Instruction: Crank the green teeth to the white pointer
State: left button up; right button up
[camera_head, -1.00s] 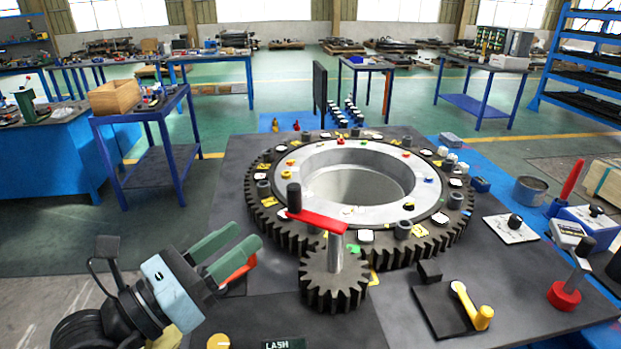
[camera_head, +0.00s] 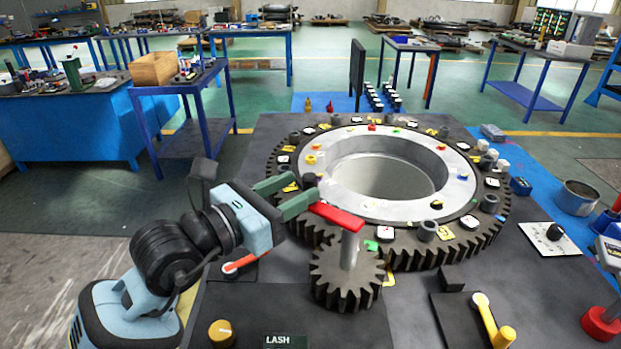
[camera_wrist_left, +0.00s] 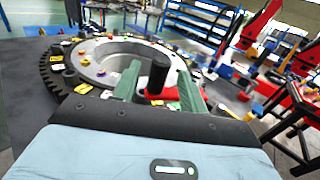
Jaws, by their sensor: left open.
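The crank is a red arm (camera_head: 336,216) on a grey post, with an upright black handle (camera_head: 309,181) at its left end. The post rises from a small dark pinion (camera_head: 347,279) beside the large toothed ring (camera_head: 455,251). I cannot pick out the white pointer with certainty. My left gripper (camera_head: 306,190) has its green fingers open at the handle. In the left wrist view the black handle (camera_wrist_left: 158,74) stands between the parted fingers; contact is unclear. My right gripper is not in view.
A yellow-handled lever (camera_head: 491,322), a white plate with a black knob (camera_head: 546,238) and a red-based piece (camera_head: 602,322) stand to the right. An orange lever (camera_head: 241,262) and yellow knob (camera_head: 221,333) lie near my left arm. Colored markers and white tags dot the ring.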

aim_at(304, 185)
pick_arm(q)
jog(key=shift+x, duration=1.95)
grip_shut()
